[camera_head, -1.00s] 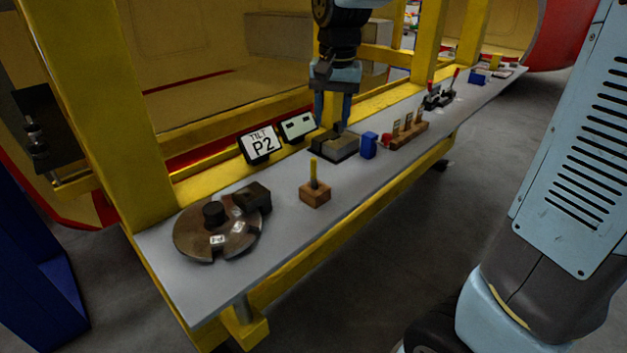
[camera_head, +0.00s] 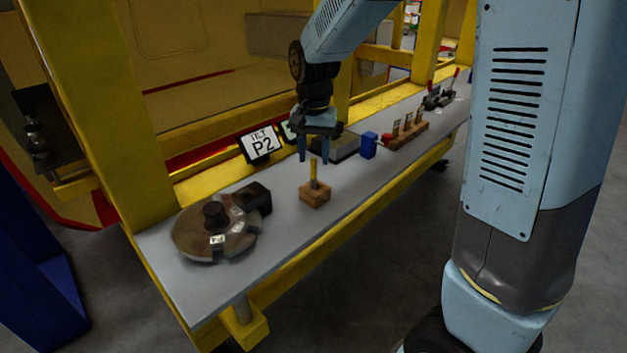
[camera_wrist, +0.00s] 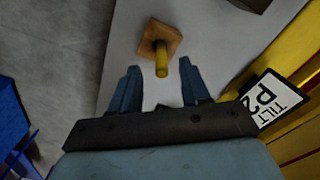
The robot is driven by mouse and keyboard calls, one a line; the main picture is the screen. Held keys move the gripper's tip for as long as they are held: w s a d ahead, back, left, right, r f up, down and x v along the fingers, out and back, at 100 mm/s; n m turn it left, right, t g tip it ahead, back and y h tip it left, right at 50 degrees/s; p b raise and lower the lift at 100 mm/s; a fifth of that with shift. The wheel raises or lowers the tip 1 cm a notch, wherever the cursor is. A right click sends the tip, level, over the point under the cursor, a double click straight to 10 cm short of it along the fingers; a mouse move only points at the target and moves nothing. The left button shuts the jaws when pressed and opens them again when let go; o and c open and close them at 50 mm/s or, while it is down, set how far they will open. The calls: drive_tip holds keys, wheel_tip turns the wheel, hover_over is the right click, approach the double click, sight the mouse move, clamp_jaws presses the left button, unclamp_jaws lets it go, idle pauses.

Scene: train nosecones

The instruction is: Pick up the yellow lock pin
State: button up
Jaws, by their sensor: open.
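The yellow lock pin (camera_head: 313,171) stands upright in a small wooden block (camera_head: 315,194) on the grey bench. My gripper (camera_head: 314,158) is open, above the block, with its fingers pointing down near the top of the pin. In the wrist view the pin (camera_wrist: 161,60) shows just beyond and between the two fingertips of my gripper (camera_wrist: 160,76). The wooden block (camera_wrist: 155,35) lies behind the pin there. Nothing is held. I cannot tell exactly how far the fingertips are from the pin.
A round brown disc (camera_head: 190,243) with dark blocks lies left on the bench. A "TILT P2" sign (camera_head: 261,144) stands behind. A blue block (camera_head: 369,146) and a wooden rack (camera_head: 408,137) stand to the right. A yellow post (camera_head: 75,90) rises at the left.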

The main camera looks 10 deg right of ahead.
sight(313, 169)
drive_tip(key=shift+w+f, duration=0.15)
drive_tip(key=shift+f, duration=1.2)
drive_tip(key=shift+w+f, duration=0.15)
drive_tip(key=shift+f, duration=1.2)
clamp_jaws()
